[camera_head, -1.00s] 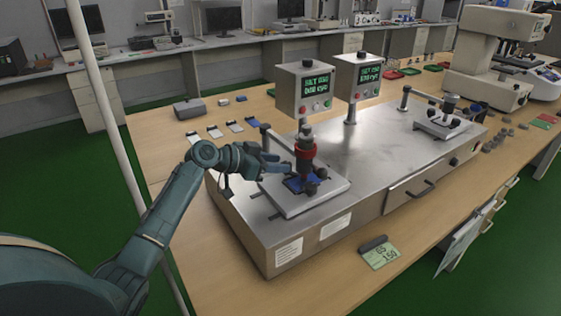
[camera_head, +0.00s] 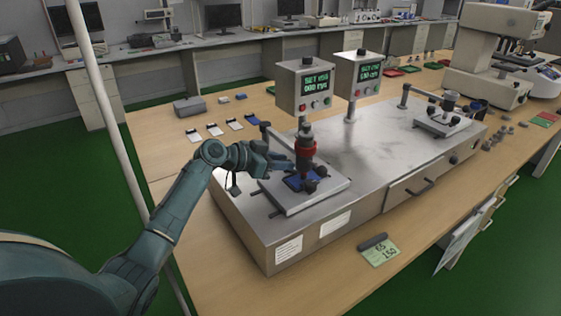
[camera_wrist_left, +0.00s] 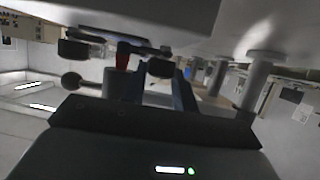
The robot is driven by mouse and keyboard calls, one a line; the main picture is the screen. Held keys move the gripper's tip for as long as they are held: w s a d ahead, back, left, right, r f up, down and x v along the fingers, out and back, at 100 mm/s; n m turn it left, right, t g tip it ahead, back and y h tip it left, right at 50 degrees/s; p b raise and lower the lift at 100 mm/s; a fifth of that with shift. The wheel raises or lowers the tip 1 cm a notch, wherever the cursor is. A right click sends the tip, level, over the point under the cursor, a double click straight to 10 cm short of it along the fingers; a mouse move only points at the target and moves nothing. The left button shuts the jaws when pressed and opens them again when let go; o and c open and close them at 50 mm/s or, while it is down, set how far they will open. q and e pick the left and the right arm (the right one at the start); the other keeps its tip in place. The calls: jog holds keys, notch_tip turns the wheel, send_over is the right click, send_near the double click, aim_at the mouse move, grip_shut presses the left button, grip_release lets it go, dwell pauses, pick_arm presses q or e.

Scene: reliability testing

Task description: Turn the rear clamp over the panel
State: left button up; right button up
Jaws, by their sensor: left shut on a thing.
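The blue panel (camera_head: 292,183) lies on the metal plate (camera_head: 325,192) of the near left test station, under the upright test head (camera_head: 304,150) with its red ring. Dark clamp knobs (camera_head: 311,187) show at the panel's front and right edge. My left gripper (camera_head: 287,166) reaches in from the left at the panel's rear left side, close beside the test head. It is shut on the rear clamp, whose dark knob (camera_wrist_left: 160,67) shows at the fingertips in the left wrist view. The hand hides most of this clamp in the head view. My right gripper is not in view.
Two control boxes (camera_head: 303,86) (camera_head: 359,76) stand on posts behind the station. A second station (camera_head: 440,122) is at the right of the steel base (camera_head: 385,145). Several small panels (camera_head: 214,129) lie on the table at the back left. A green card (camera_head: 379,252) lies at the front.

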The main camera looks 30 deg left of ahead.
pick_arm(q)
jog(key=b, duration=0.2)
jog(key=m+g+h+b, duration=0.1)
jog(key=b, duration=0.1)
jog(key=shift+w+a+f, duration=0.1)
jog(key=shift+a+f, duration=0.05)
jog(key=shift+f, duration=0.2)
jog(key=m+g+h+b, duration=0.1)
jog(key=b, duration=0.2)
jog(key=shift+w+m, duration=0.1)
jog(key=shift+m, duration=0.2)
jog(key=m+g+b, duration=0.1)
jog(key=h+b, duration=0.1)
jog(key=b, duration=0.1)
jog(key=shift+w+a+r+m+g+h, duration=0.1)
jog(key=shift+r+m+g+h, duration=0.1)
jog(key=shift+m+g+h, duration=0.15)
jog(key=shift+r+m+g+h+b, duration=0.15)
jog(key=shift+m+g+h+b, duration=0.3)
jog(key=shift+m+g+b, duration=0.45)
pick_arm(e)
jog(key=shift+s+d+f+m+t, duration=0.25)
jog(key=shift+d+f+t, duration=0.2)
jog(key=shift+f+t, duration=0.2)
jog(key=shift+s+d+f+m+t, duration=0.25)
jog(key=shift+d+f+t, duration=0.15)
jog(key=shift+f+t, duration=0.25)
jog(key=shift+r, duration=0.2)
pick_arm(q)
jog(key=o, duration=0.7)
